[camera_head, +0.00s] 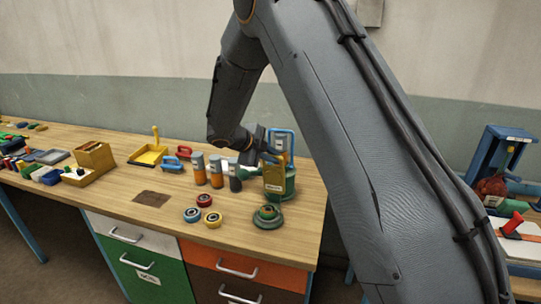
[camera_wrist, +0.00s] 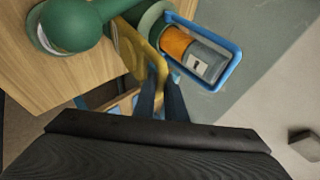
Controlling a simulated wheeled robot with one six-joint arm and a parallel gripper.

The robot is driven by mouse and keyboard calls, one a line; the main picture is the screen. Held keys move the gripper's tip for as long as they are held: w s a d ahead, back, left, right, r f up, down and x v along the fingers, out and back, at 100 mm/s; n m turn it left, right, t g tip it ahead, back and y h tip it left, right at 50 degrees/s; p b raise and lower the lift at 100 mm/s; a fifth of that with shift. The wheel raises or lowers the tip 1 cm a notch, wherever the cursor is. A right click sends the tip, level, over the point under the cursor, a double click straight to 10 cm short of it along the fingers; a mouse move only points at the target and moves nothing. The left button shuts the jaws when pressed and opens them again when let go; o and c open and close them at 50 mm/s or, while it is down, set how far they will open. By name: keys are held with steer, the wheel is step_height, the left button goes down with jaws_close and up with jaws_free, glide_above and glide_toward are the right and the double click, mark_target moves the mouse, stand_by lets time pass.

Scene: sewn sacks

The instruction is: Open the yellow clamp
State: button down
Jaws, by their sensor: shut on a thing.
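The yellow clamp (camera_head: 274,179) stands upright in front of a green round body near the right part of the bench. In the wrist view its yellow plate (camera_wrist: 143,48) runs down to my fingertips. My gripper (camera_head: 262,151) is at the top of the yellow clamp. In the wrist view my gripper (camera_wrist: 160,80) has its two dark fingers close together, shut on the yellow end. A blue frame (camera_wrist: 236,61) around an orange and grey cylinder (camera_wrist: 190,52) is just beside the clamp. The clamp's lower part is hidden in the wrist view.
Orange and grey cylinders (camera_head: 199,168) stand left of the clamp. Colored rings (camera_head: 205,200) and a green round piece (camera_head: 267,215) lie in front. A yellow tray (camera_head: 148,157) and a wooden box (camera_head: 95,160) are further left. The front middle of the bench is mostly clear.

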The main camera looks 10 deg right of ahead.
steer(key=shift+s+f, duration=0.1)
steer(key=c, duration=1.8)
jaws_free()
steer(key=shift+a, duration=0.1)
steer(key=b+v, duration=0.2)
steer(key=v, duration=0.6)
steer(key=shift+b, duration=0.4)
